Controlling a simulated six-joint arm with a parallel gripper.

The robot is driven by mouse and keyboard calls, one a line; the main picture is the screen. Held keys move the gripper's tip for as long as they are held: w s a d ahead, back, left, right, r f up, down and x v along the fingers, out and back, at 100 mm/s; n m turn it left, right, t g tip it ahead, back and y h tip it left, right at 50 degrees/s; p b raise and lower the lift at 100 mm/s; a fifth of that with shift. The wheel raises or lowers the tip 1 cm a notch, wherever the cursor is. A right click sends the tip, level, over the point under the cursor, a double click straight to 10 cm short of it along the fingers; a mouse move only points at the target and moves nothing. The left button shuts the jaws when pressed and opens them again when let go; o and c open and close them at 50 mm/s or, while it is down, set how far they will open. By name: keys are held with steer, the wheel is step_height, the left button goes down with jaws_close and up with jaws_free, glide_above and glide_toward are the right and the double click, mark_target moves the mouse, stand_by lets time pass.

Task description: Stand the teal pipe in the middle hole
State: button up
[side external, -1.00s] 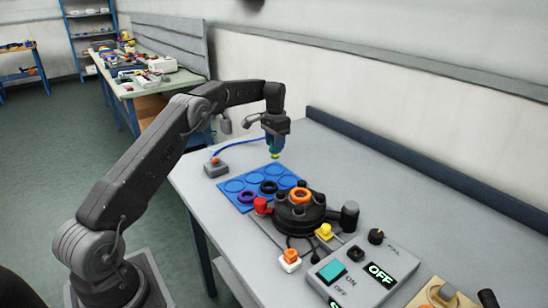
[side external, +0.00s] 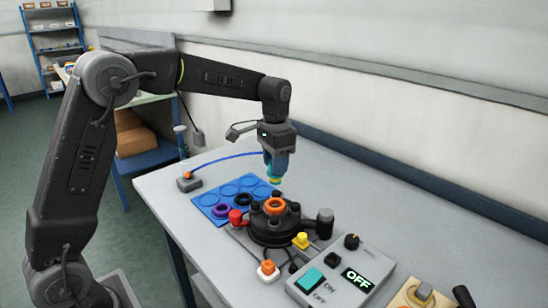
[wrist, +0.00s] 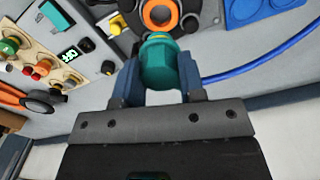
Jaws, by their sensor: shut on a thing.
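My gripper (side external: 278,166) is shut on the teal pipe (wrist: 158,66), which also shows at the jaws in the wrist view. In the side view the pipe's lower end (side external: 275,181) points down and shows a yellow-green band. The pipe hangs just above the black round tank top (side external: 272,229), apart from it. An orange ring (side external: 275,213) surrounds the opening in the middle of the tank top. In the wrist view the orange ring (wrist: 146,14) lies just past the pipe's end. The inside of the hole is partly hidden.
A blue tray (side external: 229,190) with round recesses holds a purple ring (side external: 221,210) and a black ring (side external: 243,199). A red knob (side external: 235,217), black post (side external: 325,223) and yellow part (side external: 301,240) surround the tank. A switch box reads OFF (side external: 357,277). A blue cable (side external: 225,158) runs behind.

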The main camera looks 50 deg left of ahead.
mark_target(275, 184)
steer(key=shift+f, duration=2.85)
steer(key=shift+f, duration=0.4)
steer(key=shift+f, duration=0.25)
steer(key=shift+f, duration=0.8)
stand_by(0.4)
steer(key=o, duration=1.7)
steer(key=shift+r, duration=3.55)
